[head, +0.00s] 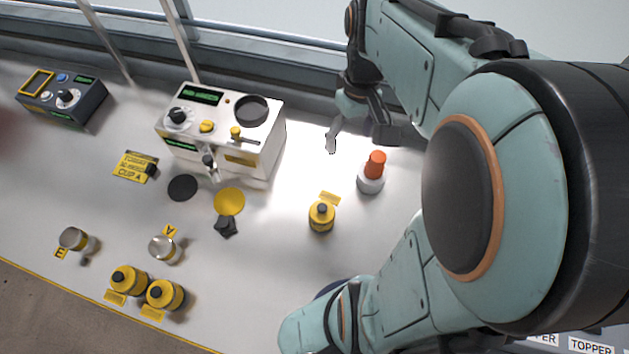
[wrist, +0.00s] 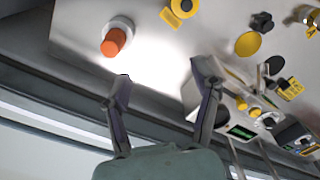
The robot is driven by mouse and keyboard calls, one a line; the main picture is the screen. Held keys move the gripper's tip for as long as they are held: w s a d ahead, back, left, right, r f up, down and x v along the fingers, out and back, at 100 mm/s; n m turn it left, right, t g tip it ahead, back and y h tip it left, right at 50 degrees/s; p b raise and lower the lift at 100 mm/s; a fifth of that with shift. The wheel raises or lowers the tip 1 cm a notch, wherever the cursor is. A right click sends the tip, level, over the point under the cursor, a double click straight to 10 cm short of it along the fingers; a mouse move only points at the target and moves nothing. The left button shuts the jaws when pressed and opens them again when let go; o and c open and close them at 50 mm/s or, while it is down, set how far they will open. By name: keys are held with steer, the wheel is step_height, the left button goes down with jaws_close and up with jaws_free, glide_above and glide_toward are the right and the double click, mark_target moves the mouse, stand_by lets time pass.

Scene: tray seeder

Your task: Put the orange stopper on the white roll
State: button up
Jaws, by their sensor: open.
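The orange stopper (head: 375,163) is upright on top of the white roll (head: 370,182), right of centre on the table in the head view. In the wrist view the stopper (wrist: 113,42) and the white roll (wrist: 121,24) are at upper left, the stopper covering part of the roll. My gripper (head: 358,138) is open and empty, behind and to the left of the stopper in the head view. In the wrist view my gripper (wrist: 164,75) has its fingers spread, apart from both. Whether the stopper is fully seated cannot be told.
A white seeder machine (head: 262,152) stands left of my gripper. A yellow bottle (head: 321,216) stands left of and nearer than the roll. More yellow bottles (head: 128,280), metal jars (head: 165,248) and a dark control box (head: 82,109) are further left. Bright bare table separates machine and roll.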

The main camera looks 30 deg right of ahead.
steer(key=s+a, duration=1)
steer(key=a, duration=0.2)
steer(key=shift+s+a+r+n+y, duration=0.3)
steer(key=shift+s+a+n, duration=0.05)
steer(key=shift+n, duration=0.05)
